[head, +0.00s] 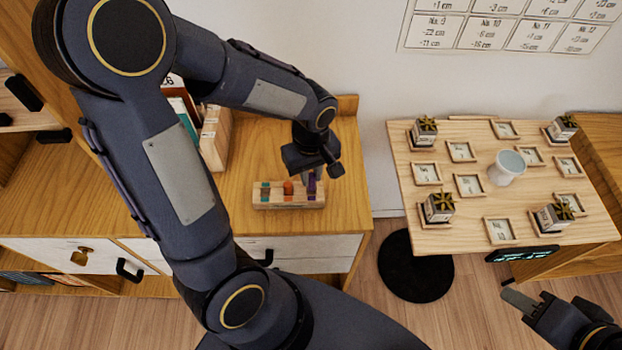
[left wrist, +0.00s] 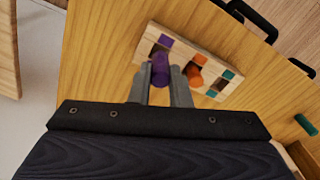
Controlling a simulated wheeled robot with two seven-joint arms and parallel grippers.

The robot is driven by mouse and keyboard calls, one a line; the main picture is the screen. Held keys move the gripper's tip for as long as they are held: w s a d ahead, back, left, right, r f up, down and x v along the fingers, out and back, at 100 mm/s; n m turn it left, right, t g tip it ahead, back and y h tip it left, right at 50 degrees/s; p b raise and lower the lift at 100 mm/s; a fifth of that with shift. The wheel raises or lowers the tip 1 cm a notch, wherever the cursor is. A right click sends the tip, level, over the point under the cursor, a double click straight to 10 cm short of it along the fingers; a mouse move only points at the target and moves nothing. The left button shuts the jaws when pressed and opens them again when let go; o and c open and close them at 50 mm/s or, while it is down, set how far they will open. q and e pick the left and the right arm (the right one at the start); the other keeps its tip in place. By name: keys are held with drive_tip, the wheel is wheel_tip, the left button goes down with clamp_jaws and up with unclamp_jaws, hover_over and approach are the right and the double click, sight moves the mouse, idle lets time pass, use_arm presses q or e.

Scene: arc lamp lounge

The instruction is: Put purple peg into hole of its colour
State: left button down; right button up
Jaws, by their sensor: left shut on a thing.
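The peg block (head: 288,203) is a pale wooden block on the desk, with purple, orange and teal colour patches; it also shows in the left wrist view (left wrist: 180,40). My left gripper (head: 312,176) is over its right end, shut on the purple peg (left wrist: 160,68). The peg is at the purple-marked end, by a dark hole (left wrist: 157,49). I cannot tell whether its lower end is inside the hole. An orange peg (left wrist: 194,76) stands in the middle of the block. My right gripper (head: 532,304) is at the lower right, away from the block; its opening is unclear.
A teal peg (left wrist: 306,125) lies on the desk, apart from the block. Books and an organiser (head: 214,138) stand behind the block at left. A separate board table (head: 470,215) with small plants and a white cup (head: 507,168) stands at right. A black stool (head: 414,268) is between.

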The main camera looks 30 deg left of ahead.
sight(311, 182)
use_arm(q)
drive_tip(key=shift+w+a+f, duration=0.1)
drive_tip(key=shift+w+f, duration=0.05)
drive_tip(key=shift+f, duration=1.6)
drive_tip(key=shift+f+b, duration=0.25)
drive_tip(key=shift+b, duration=0.15)
drive_tip(key=c, duration=1.3)
unclamp_jaws()
drive_tip(key=shift+r, duration=0.1)
drive_tip(key=shift+c, duration=0.2)
